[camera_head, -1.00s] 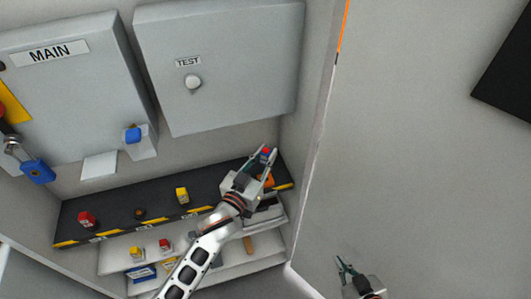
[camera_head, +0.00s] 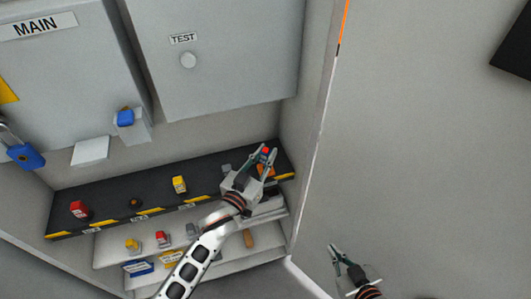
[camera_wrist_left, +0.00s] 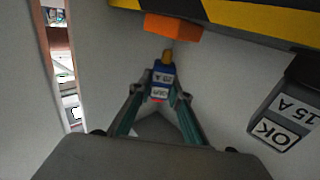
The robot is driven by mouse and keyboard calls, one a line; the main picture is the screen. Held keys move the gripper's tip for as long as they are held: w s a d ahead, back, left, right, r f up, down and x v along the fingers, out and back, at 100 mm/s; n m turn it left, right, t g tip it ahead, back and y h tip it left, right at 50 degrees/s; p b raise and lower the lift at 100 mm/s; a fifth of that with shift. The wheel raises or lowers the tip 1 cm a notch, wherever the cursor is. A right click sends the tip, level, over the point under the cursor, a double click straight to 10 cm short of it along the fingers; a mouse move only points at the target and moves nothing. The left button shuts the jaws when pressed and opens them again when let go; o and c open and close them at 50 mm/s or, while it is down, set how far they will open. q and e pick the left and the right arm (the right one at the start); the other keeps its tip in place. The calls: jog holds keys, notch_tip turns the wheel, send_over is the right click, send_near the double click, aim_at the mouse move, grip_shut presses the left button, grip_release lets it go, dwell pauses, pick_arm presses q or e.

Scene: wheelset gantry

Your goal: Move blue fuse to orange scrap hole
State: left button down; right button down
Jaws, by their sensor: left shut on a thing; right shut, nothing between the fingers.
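My left gripper (camera_head: 265,160) is shut on the blue fuse (camera_wrist_left: 160,75), which has a label on its body and a red end. In the head view the fuse (camera_head: 264,153) shows small between the fingertips, at the right end of the dark shelf. The orange scrap hole part (camera_head: 268,171) is partly hidden behind the gripper. In the left wrist view an orange block (camera_wrist_left: 172,27) lies just beyond the fuse's brass-coloured tip; its opening is not visible. My right gripper (camera_head: 338,256) is shut and empty in front of the plain wall.
The dark shelf (camera_head: 105,205) with a yellow-black edge carries a red fuse (camera_head: 79,209) and a yellow fuse (camera_head: 179,185). A dark block labelled OK 15 A (camera_wrist_left: 285,110) is close at right in the wrist view. A side wall (camera_head: 306,150) stands right of the shelf.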

pick_arm(q)
jog(key=shift+f, duration=0.15)
pick_arm(e)
jog(key=shift+s+d+f, duration=0.1)
jog(key=shift+f, duration=0.3)
jog(key=shift+r, duration=0.15)
jog(key=shift+r, duration=0.3)
pick_arm(q)
jog(key=shift+p, duration=0.4)
pick_arm(e)
jog(key=shift+r, duration=0.1)
dwell(0.7)
jog(key=shift+r, duration=0.25)
pick_arm(q)
jog(key=shift+f, duration=0.25)
pick_arm(e)
jog(key=shift+f, duration=0.3)
pick_arm(q)
jog(key=shift+f, duration=0.3)
pick_arm(e)
jog(key=shift+f, duration=0.35)
pick_arm(q)
jog(key=shift+f+b, duration=0.75)
jog(key=shift+b, duration=0.05)
pick_arm(e)
jog(key=shift+f, duration=0.45)
